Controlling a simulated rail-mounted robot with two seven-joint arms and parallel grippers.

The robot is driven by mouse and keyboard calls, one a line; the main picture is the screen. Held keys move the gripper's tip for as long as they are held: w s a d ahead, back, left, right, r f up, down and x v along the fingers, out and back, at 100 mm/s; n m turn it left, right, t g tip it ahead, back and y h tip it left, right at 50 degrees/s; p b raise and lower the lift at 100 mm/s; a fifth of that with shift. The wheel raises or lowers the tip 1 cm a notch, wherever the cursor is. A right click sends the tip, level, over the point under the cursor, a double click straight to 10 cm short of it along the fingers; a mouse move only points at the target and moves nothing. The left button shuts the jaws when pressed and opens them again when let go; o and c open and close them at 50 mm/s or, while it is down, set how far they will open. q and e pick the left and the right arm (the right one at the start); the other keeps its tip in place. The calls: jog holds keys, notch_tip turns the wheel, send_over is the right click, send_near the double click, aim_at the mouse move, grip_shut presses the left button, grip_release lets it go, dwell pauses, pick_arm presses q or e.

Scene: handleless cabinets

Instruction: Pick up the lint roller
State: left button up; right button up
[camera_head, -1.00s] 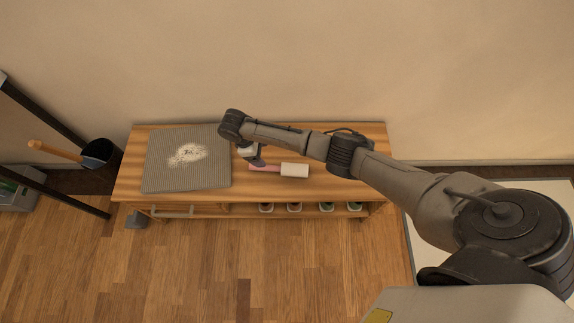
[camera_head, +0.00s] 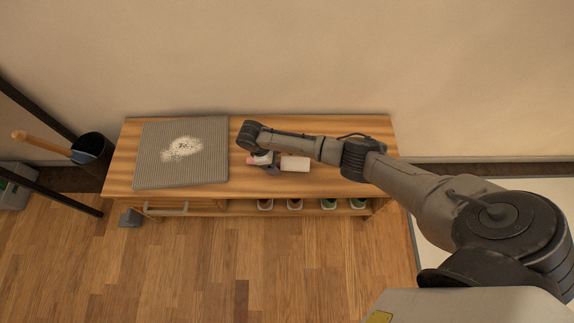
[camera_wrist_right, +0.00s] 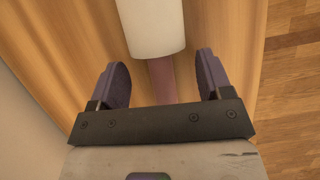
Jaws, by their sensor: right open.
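The lint roller has a white cylinder head and a pink handle. It lies on the wooden bench top; its white head (camera_head: 295,163) points right in the head view. In the right wrist view the white head (camera_wrist_right: 152,25) is at the top, and the pink handle (camera_wrist_right: 162,80) runs down between my fingers. My right gripper (camera_wrist_right: 162,80) is open, with one dark finger on each side of the handle and a gap on both sides. In the head view my right gripper (camera_head: 270,167) is over the handle and partly hides it. My left gripper is not in view.
A grey ribbed mat (camera_head: 200,172) with a pale speckled patch covers the bench's left end. The wooden bench (camera_head: 340,188) has a drawer handle at front left and several small jars on a lower shelf. A dark bucket (camera_head: 92,150) stands left. The wall is close behind.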

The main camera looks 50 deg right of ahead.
jog(key=shift+x, duration=0.9)
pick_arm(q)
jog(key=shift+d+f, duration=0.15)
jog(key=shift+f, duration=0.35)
pick_arm(e)
jog(key=shift+r, duration=0.1)
jog(key=shift+w, duration=0.1)
jog(key=shift+c, duration=1.3)
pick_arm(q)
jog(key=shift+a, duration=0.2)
pick_arm(e)
jog(key=c, duration=0.8)
